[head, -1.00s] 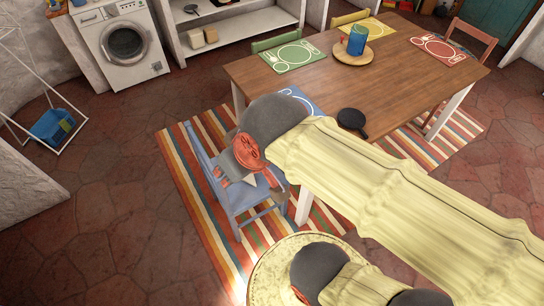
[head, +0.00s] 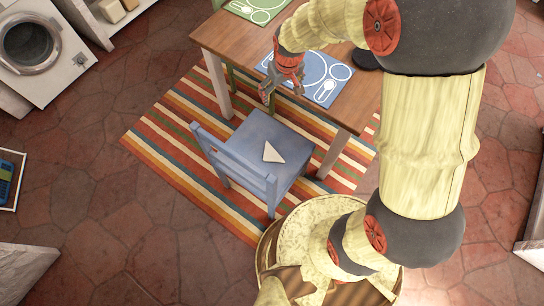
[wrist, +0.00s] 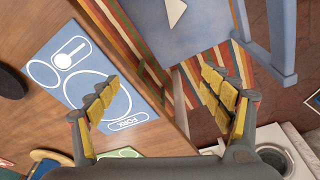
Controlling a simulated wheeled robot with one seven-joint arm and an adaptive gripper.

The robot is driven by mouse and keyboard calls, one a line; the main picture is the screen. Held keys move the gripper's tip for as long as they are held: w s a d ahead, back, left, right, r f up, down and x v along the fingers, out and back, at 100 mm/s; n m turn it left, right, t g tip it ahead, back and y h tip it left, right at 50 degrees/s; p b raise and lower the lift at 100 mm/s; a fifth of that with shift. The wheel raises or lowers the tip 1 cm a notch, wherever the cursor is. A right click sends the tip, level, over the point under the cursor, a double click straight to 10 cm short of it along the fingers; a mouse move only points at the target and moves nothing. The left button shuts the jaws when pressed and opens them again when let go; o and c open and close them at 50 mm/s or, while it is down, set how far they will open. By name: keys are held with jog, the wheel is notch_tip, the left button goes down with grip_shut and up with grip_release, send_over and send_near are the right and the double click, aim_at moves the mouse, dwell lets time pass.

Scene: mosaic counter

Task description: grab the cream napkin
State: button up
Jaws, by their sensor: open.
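The cream napkin (head: 273,153) is a small folded triangle lying flat on the seat of the blue chair (head: 252,150). It also shows at the top of the wrist view (wrist: 176,11), partly cut off by the frame edge.
The wooden table (head: 240,55) carries a blue placemat (head: 325,83) and a green placemat (head: 255,8) close to my gripper. The chair's backrest (head: 232,165) rises on the side away from the table. A striped rug (head: 160,140) lies underneath.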

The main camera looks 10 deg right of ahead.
notch_tip(320, 180, down, 19)
jog(key=w+a+n+g+b, duration=0.1)
jog(key=a+b, duration=0.1)
jog(key=n+g+b, duration=0.1)
jog(key=b, duration=0.1)
send_over(270, 155)
jog(key=f, duration=1.9)
jog(key=shift+d+f, duration=0.2)
jog(key=shift+d, duration=0.05)
jog(key=f+b, duration=0.1)
jog(key=f, duration=0.2)
jog(key=f+b, duration=0.1)
jog(key=shift+s+a+f+b, duration=0.1)
jog(key=shift+a+f+b, duration=0.2)
jog(key=shift+a, duration=0.05)
jog(key=shift+f, duration=0.5)
jog(key=shift+r, duration=0.1)
jog(key=c, duration=0.4)
jog(key=c, duration=0.7)
